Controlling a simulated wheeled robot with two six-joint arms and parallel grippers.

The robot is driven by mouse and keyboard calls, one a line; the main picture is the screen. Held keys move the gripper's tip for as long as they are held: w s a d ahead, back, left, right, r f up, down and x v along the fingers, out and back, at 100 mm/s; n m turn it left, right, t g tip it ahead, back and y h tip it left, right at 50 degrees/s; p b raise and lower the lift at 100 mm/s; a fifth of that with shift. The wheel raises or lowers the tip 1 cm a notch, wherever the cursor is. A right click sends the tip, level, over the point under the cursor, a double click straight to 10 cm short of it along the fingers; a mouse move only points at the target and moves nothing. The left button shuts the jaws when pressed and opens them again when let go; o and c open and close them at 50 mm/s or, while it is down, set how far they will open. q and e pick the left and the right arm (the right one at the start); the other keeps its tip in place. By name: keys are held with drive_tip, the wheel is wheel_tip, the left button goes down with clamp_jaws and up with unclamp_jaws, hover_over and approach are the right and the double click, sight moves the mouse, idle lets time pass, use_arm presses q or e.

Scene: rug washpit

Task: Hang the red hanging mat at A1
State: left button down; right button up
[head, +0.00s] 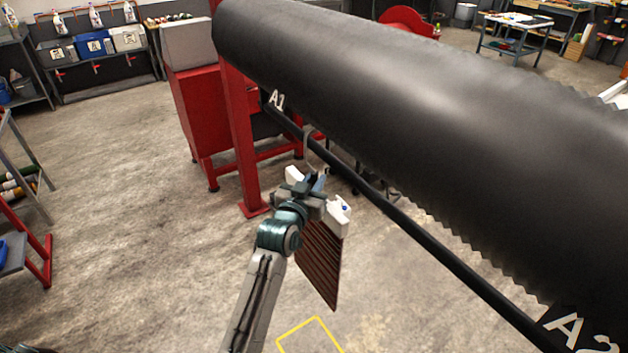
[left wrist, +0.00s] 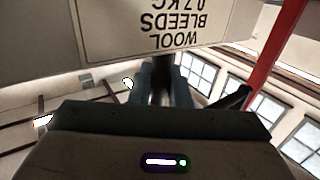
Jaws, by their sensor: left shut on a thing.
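The mat (head: 322,265), dark red-brown and ribbed, hangs below my left gripper (head: 314,182) in the head view. My left gripper is shut on the mat's hanger, just below the black rail. A grey hook (head: 311,136) rises above the gripper at the rail (head: 375,192); I cannot tell whether it sits over the rail or only in front of it. The A1 label (head: 277,99) is up and left of the hook. In the left wrist view the fingers (left wrist: 162,85) close on a dark stem below a card (left wrist: 150,30) reading "WOOL BLEEDS 0.7 KG". My right gripper is not in view.
A large black roller (head: 430,110) runs above the rail. A red post (head: 240,145) stands at its left end, beside a red cabinet (head: 198,115). The A2 label (head: 580,335) is at lower right.

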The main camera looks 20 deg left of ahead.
use_arm(q)
drive_tip(key=shift+f+b, duration=0.75)
drive_tip(key=shift+f, duration=0.65)
